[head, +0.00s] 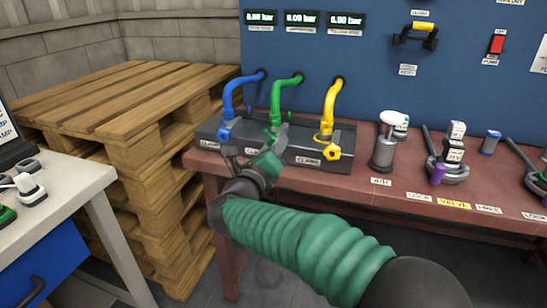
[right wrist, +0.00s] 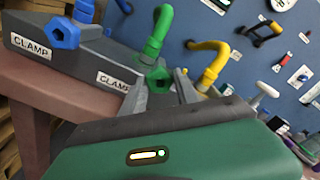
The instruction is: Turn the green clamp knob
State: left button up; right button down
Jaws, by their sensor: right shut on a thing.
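The green clamp knob (right wrist: 157,79) sits on the front of the dark clamp block (right wrist: 92,68), below the green hose (right wrist: 158,35). In the right wrist view it lies between the two fingers of my right gripper (right wrist: 161,86), which is shut on it. In the head view my right gripper (head: 275,142) reaches the middle of the block and mostly hides the green knob. The green hose (head: 279,98) rises behind it to the blue panel. My left gripper is in neither view.
A blue knob (head: 224,134) and a yellow knob (head: 332,153) flank the green one on the same block. A grey pump-like tool (head: 383,152) stands to the right on the red bench (head: 350,184). Wooden pallets (head: 150,150) are stacked at the left.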

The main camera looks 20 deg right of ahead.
jog(key=shift+a+m+b, duration=0.1)
jog(key=shift+m+b, duration=0.2)
jog(key=shift+w+r, duration=0.1)
jog(key=c, duration=0.9)
grip_release()
jog(key=shift+w, duration=0.1)
